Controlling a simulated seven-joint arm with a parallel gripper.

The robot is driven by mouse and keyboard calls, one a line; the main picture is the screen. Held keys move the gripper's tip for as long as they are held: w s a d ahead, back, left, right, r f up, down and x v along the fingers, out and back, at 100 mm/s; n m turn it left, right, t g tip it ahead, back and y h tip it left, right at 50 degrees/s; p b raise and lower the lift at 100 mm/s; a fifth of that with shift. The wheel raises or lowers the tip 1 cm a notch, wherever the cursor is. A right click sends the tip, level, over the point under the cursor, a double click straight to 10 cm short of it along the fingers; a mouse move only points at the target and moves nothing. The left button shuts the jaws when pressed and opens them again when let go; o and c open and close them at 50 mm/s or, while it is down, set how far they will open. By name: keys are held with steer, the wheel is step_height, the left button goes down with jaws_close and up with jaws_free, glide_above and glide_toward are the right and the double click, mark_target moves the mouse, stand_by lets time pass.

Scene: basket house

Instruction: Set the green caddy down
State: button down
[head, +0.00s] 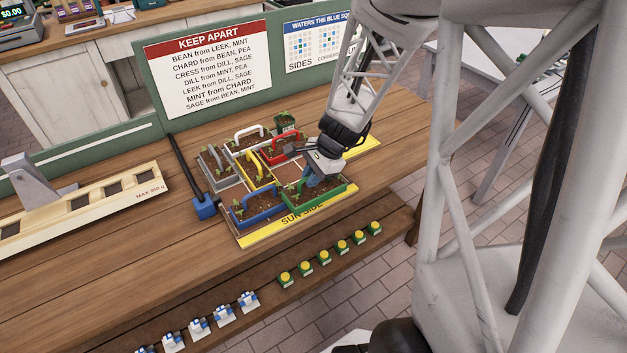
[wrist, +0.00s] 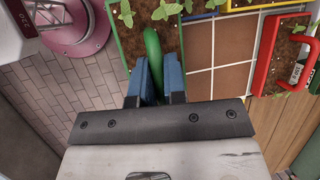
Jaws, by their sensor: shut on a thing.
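My gripper (head: 317,174) is shut on the handle of the green caddy (head: 320,199), a soil-filled tray with seedlings. In the wrist view the green handle (wrist: 152,45) stands between my two blue fingers (wrist: 154,82). The caddy is at the front right of the planting board, by the yellow SUN SIDE strip (head: 301,216). It looks about level. Whether its base touches the board cannot be told. The blue caddy (head: 238,218) is just left of it. The yellow caddy (head: 247,172) and red caddy (head: 268,159) are behind.
A white caddy (head: 238,137) and a grey caddy (head: 205,165) stand at the board's back left. A KEEP APART sign (head: 209,66) stands behind. Several yellow-topped green pieces (head: 324,257) and blue-white pieces (head: 224,313) line the lower front ledge. Brown squares (wrist: 215,88) lie bare beside the caddy.

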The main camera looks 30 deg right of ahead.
steer(key=s, duration=0.8)
steer(key=shift+a+r, duration=0.15)
steer(key=shift+a, duration=0.2)
steer(key=shift+w, duration=0.1)
steer(key=w+d, duration=0.3)
steer(key=w, duration=0.4)
steer(key=w+d+f, duration=0.1)
steer(key=w+d, duration=0.1)
steer(key=w, duration=0.5)
steer(key=shift+w+d+f, duration=0.25)
steer(key=shift+w+d, duration=0.1)
steer(key=shift+d, duration=0.05)
steer(key=shift+f, duration=0.1)
steer(key=shift+f, duration=1.7)
steer(key=shift+f, duration=0.1)
steer(key=c, duration=1.2)
jaws_free()
steer(key=shift+o, duration=0.2)
